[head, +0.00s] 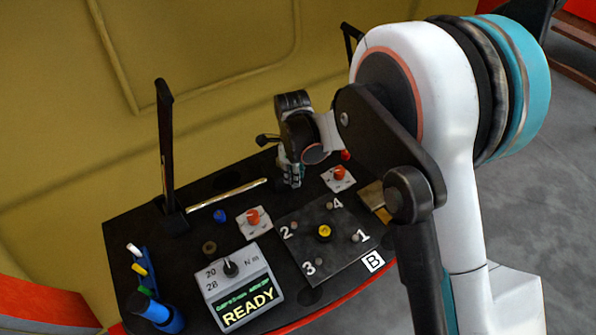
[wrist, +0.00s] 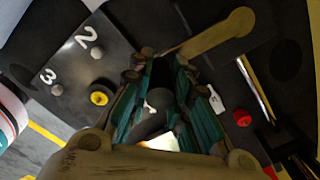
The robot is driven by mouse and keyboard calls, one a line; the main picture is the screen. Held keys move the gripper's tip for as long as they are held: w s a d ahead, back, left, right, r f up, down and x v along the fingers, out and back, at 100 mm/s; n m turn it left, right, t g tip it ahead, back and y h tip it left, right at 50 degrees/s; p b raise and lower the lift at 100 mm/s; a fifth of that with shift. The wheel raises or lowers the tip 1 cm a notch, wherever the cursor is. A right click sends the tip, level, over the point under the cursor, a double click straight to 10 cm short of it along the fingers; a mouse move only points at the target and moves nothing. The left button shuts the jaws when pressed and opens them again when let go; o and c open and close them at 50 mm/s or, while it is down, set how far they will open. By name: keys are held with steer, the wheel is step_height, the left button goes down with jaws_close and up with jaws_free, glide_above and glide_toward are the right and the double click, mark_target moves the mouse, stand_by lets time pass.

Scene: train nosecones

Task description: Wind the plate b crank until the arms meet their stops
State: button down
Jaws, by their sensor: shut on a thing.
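Plate B (head: 299,257) is a dark square panel with a yellow centre knob (head: 324,232) and small pegs numbered 1 to 4. My gripper (head: 288,177) is low over the console, just beyond the plate's far edge. In the wrist view its teal fingers (wrist: 160,118) are shut around a dark, mostly hidden thing, which looks like the crank's grip. A tan bar (wrist: 220,33) runs out from beside the fingertips and looks like the crank arm. The plate's yellow knob (wrist: 99,97) and numbers 2 and 3 show left of the fingers. The arms and their stops cannot be made out clearly.
A tall black lever (head: 167,135) stands at the left. A torque display (head: 240,287) reads READY. Red knobs (head: 253,217) on white plates and a blue knob (head: 220,216) sit nearby. A blue holder (head: 160,316) is at front left. The yellow wall rises behind.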

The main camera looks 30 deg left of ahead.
steer(key=shift+s+a, duration=0.4)
steer(key=shift+s, duration=0.15)
steer(key=c, duration=1.8)
jaws_free()
steer(key=o, duration=0.4)
steer(key=shift+s+a, duration=0.15)
steer(key=shift+s, duration=0.05)
steer(key=shift+c, duration=0.2)
steer(key=shift+w, duration=0.15)
step_height(320, 180, up, 12)
